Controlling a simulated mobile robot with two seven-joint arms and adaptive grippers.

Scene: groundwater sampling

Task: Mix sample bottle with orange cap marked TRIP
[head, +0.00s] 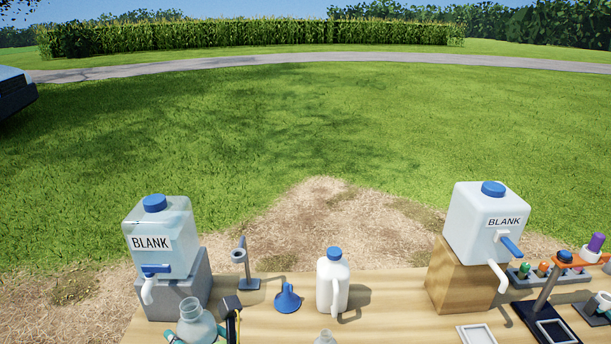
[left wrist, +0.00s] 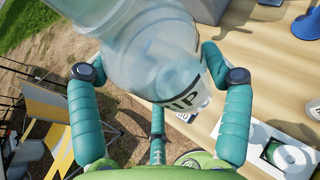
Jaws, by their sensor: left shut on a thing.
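A clear, translucent bottle (left wrist: 150,55) is between the teal fingers of my left gripper (left wrist: 155,80). Part of its label shows, ending in "IP"; the rest is hidden. My left gripper is shut on this bottle. In the head view the bottle (head: 195,322) is at the bottom left, in front of the left BLANK container, with teal finger parts beside it. Its top looks uncapped there; no orange cap shows on it. A small orange cap (head: 543,267) shows in the grey rack at the right. My right gripper is not in view.
BLANK containers stand on a grey block (head: 181,295) and a wooden block (head: 458,278). Between them are a blue funnel (head: 287,298), a small stand (head: 242,265) and a white jug (head: 332,282). Another clear bottle top (head: 325,338) shows at the bottom edge. A clamp stand (head: 548,285) is at right.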

